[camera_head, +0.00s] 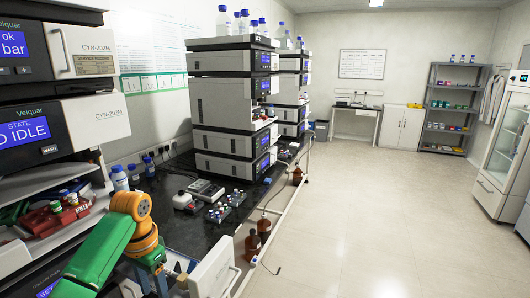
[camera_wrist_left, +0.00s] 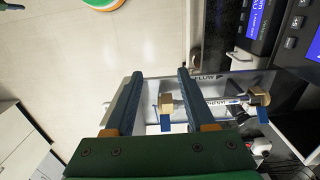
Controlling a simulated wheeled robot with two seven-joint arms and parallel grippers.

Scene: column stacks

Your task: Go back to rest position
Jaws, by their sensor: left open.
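My left gripper (camera_wrist_left: 160,76) is open in the left wrist view, with its two blue fingers apart. Behind and to the right of the fingers is a metal column (camera_wrist_left: 225,103) with brass end fittings and blue tabs. No object is clearly gripped between the fingers. In the head view my green and orange left arm reaches in at the lower left, beside a white door panel (camera_head: 215,270). My right gripper is in neither view.
Instrument stacks (camera_head: 232,105) stand on the dark bench (camera_head: 170,190), with bottles on top. A red tray (camera_head: 60,217) with small vials sits in the left stack. The floor (camera_head: 370,210) to the right is clear.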

